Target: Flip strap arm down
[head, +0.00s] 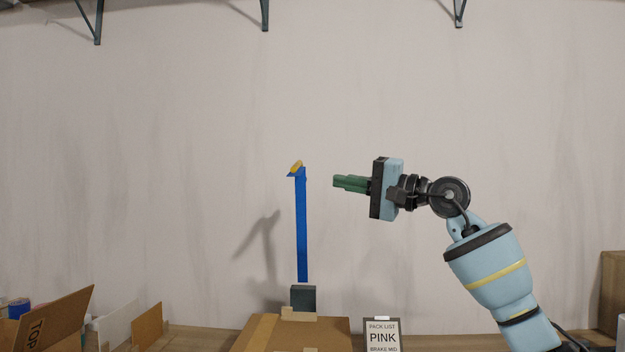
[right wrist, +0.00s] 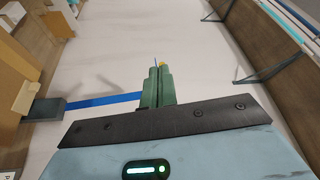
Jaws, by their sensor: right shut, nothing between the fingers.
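The blue strap arm (head: 301,225) stands upright above a dark block (head: 303,297), with a yellow piece (head: 296,167) at its top. In the right wrist view the strap arm (right wrist: 103,100) runs sideways from the dark block (right wrist: 45,109) and passes behind my fingers. A bit of yellow (right wrist: 162,64) shows just past the fingertips there. My right gripper (head: 337,182) has green fingers shut and empty, pointing left. It is just right of the strap arm's upper end, with a visible gap in the head view. My left gripper is not in view.
A cardboard box (head: 293,335) lies below the dark block. An open carton (head: 50,322) is at the lower left and another box (head: 612,290) at the far right. The air around the strap arm is clear.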

